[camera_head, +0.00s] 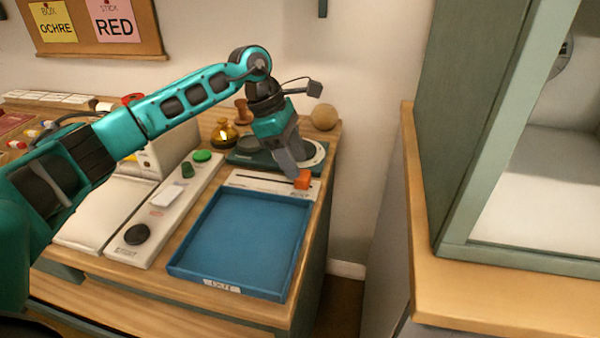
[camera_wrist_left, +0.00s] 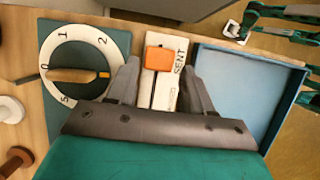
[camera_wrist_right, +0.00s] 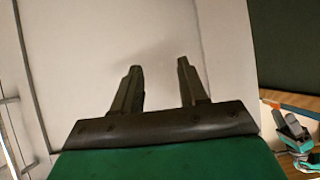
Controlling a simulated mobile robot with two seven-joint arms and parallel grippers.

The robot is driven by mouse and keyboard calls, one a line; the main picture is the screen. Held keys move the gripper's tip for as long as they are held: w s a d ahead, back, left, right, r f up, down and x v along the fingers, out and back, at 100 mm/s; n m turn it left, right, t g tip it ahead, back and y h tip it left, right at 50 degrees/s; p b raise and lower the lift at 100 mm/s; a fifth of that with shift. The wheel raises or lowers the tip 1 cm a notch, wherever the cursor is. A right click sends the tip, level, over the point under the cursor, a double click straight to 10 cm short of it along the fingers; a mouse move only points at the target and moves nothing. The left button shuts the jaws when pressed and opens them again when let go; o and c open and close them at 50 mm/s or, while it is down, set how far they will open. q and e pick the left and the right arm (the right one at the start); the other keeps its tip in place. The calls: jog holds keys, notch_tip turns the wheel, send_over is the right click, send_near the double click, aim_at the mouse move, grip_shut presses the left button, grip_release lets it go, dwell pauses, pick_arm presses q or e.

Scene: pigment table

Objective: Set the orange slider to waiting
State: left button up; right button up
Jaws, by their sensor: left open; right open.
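The orange slider (camera_head: 303,179) stands at the right end of its slot on a white strip (camera_head: 243,180) behind the blue tray. In the left wrist view the orange slider (camera_wrist_left: 159,60) is at the end of the strip by the word SENT. My left gripper (camera_head: 298,172) is open just above the strip. In the left wrist view its fingers (camera_wrist_left: 160,83) are on either side of the strip, with the orange slider ahead between them and no contact visible. My right gripper (camera_wrist_right: 156,75) is open and empty; only its own wrist view shows it. A waiting label is not readable.
The blue tray (camera_head: 175,268) lies in front of the strip. A dial with a wooden pointer (camera_wrist_left: 75,75) sits beside the strip. A wooden ball (camera_head: 323,117) and a brass pot (camera_head: 224,132) stand behind. A green cabinet (camera_head: 468,110) rises at the right, across a gap.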

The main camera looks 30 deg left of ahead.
aim_at(303, 179)
pick_arm(q)
jog(key=shift+x, duration=1.85)
grip_shut()
